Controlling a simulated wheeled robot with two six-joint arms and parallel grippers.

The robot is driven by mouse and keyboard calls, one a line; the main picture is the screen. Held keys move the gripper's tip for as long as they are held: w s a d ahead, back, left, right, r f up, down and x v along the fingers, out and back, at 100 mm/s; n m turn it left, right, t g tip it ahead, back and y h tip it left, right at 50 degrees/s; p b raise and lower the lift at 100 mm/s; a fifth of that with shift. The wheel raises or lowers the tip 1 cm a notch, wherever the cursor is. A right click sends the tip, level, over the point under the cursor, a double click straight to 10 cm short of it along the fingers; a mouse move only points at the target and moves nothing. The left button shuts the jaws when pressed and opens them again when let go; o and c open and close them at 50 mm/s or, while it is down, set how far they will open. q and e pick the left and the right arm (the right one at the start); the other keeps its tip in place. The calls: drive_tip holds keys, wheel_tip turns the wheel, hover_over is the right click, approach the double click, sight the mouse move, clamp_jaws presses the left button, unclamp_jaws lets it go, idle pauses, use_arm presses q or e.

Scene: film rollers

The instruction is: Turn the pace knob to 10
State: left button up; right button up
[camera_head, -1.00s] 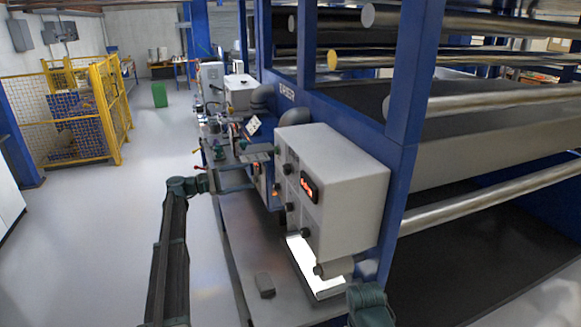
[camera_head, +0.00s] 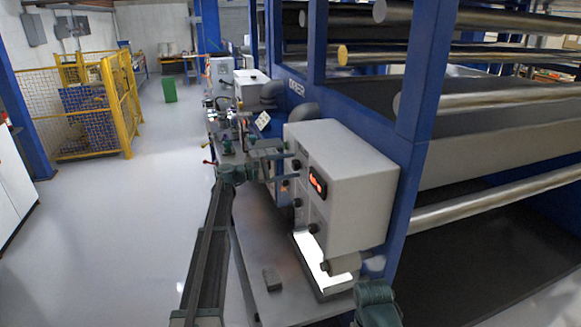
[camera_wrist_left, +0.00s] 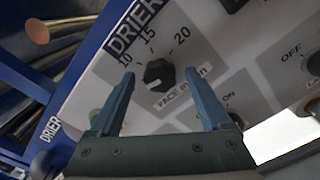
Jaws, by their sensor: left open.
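The pace knob (camera_wrist_left: 158,75) is black and round, on a light panel marked DRIER with 10, 15 and 20 around it and a PACE label below. In the head view it is the upper dark knob (camera_head: 297,164) on the grey control box (camera_head: 350,175). My left gripper (camera_wrist_left: 159,76) is open, its two fingers on either side of the knob with gaps showing. I cannot tell whether the fingertips reach over its sides. The knob's pointer setting is not clear. In the head view my left gripper (camera_head: 284,161) is at the box's left face.
A red-lit display (camera_head: 318,183) and several other knobs sit on the same box face. A bright lit plate (camera_head: 308,256) is below it. A small dark block (camera_head: 271,279) lies on the grey bench. The floor at left is clear up to a yellow cage (camera_head: 100,110).

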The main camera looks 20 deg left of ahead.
use_arm(q)
drive_tip(key=shift+w+d, duration=0.2)
drive_tip(key=shift+d, duration=0.05)
drive_tip(key=shift+c, duration=0.3)
clamp_jaws()
drive_tip(key=m, duration=0.5)
drive_tip(key=shift+s+f+m, duration=0.1)
drive_tip(key=shift+m, duration=2.2)
